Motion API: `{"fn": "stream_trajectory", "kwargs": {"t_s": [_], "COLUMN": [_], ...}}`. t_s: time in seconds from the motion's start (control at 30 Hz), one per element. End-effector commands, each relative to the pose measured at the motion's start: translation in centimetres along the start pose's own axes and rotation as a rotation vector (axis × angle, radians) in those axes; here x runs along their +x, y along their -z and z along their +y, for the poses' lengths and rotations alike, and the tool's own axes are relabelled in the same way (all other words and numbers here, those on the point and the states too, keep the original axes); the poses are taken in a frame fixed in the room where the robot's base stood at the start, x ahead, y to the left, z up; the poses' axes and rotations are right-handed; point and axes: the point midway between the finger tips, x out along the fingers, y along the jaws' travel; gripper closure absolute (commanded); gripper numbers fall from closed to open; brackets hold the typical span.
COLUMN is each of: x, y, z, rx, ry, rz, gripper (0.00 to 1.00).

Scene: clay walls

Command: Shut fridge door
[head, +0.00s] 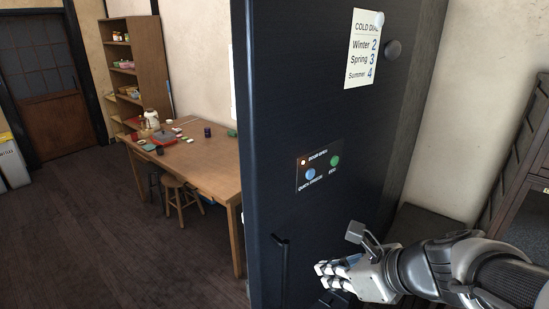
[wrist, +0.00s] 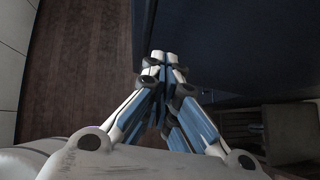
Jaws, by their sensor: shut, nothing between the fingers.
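The dark fridge door (head: 310,110) fills the middle of the head view. It carries a white cold dial note, a small control panel (head: 320,168) and a dark vertical handle (head: 281,265) low near its left edge. I cannot tell how far the door stands open. My gripper (head: 324,276) is shut and empty, in front of the door's lower part, right of the handle. In the wrist view the closed fingers (wrist: 166,62) are beside a dark flat surface at the upper right that looks like the fridge; contact is unclear.
A wooden table (head: 215,165) with small items stands left of the fridge, with stools (head: 181,201) beside it. A shelf (head: 137,65) stands behind it. A dark wooden cabinet (head: 525,190) is at the right edge. Wooden floor (head: 90,240) is clear at the left.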

Motion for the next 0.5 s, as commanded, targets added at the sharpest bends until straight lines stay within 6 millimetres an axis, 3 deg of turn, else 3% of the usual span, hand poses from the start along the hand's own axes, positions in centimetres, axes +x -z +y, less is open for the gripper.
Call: {"fn": "stream_trajectory", "kwargs": {"t_s": [0.5], "x": [10.1], "y": [0.4], "z": [0.2], "rx": [-0.004], "ry": [-0.004], "rz": [0.002], "gripper": [1.00]}}
